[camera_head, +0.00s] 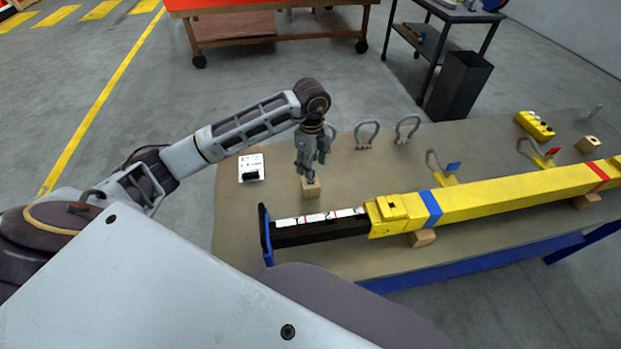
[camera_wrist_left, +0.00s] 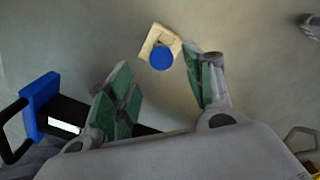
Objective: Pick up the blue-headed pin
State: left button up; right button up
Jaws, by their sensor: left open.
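The blue-headed pin (camera_wrist_left: 162,60) shows in the left wrist view as a round blue head over a small wooden block (camera_wrist_left: 150,40). In the head view this block (camera_head: 311,189) stands on the table, and the pin is hidden behind or under my gripper. My left gripper (camera_head: 307,172) points down just above the block. In the left wrist view its green-padded fingers (camera_wrist_left: 157,75) are spread apart, with the blue head between and slightly beyond their tips. Nothing is held. My right gripper is not in view.
A long yellow beam (camera_head: 490,193) with a black end (camera_head: 320,233) lies on blocks across the brown table (camera_head: 235,220). Grey shackles (camera_head: 367,133) stand behind. A white card (camera_head: 250,165) lies left of the gripper. A yellow control box (camera_head: 535,125) sits at far right.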

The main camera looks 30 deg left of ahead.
aim_at(310, 183)
pick_arm(q)
jog(key=shift+f, duration=0.25)
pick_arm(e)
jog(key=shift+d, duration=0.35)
pick_arm(q)
jog(key=shift+f, duration=0.1)
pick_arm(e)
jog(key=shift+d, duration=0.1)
pick_arm(q)
jog(key=shift+w+a+f+p, duration=0.1)
jog(key=shift+f+p, duration=0.15)
jog(key=shift+f, duration=0.7)
jog(key=shift+w+a+f+p, duration=0.1)
jog(key=shift+f+p, duration=0.1)
jog(key=shift+f, duration=1.35)
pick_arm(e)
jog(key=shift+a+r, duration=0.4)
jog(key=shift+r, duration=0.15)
pick_arm(q)
jog(key=shift+c, duration=0.2)
grip_shut()
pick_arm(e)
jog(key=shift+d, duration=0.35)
